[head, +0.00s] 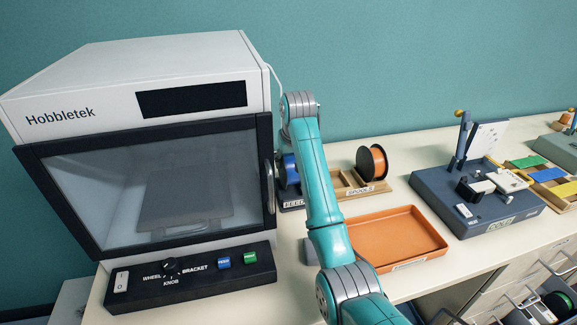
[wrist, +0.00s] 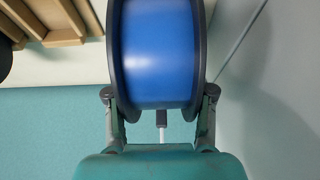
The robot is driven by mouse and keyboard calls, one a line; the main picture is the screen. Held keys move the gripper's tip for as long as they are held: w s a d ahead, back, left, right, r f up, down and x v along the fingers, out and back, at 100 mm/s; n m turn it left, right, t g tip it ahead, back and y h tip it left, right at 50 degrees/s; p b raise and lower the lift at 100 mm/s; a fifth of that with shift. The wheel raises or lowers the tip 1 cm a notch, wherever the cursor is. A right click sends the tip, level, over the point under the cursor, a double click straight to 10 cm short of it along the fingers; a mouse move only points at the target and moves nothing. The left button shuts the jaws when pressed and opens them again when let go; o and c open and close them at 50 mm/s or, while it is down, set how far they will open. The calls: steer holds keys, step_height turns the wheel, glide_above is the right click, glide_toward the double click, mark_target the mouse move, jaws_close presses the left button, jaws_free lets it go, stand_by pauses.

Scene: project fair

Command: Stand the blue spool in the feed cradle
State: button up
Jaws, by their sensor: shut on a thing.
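The blue spool (wrist: 160,55) fills the upper middle of the wrist view, with its dark flanges to left and right. My gripper (wrist: 160,97) is shut on the spool, one finger against each flange. In the head view the blue spool (head: 289,169) shows partly between the printer and my arm. The feed cradle (head: 292,204), a dark base with a partly hidden label, sits just below it. I cannot tell whether the spool touches the cradle. My gripper is hidden behind my arm in the head view.
The white Hobbletek printer (head: 140,75) stands close on the left. A wooden spool rack (head: 352,190) with an orange spool (head: 372,162) is to the right. An orange tray (head: 395,238) lies in front of the rack. A dark workstation (head: 475,210) stands further right.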

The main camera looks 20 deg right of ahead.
steer(key=shift+f, duration=0.95)
steer(key=shift+f, duration=0.6)
steer(key=o, duration=1.5)
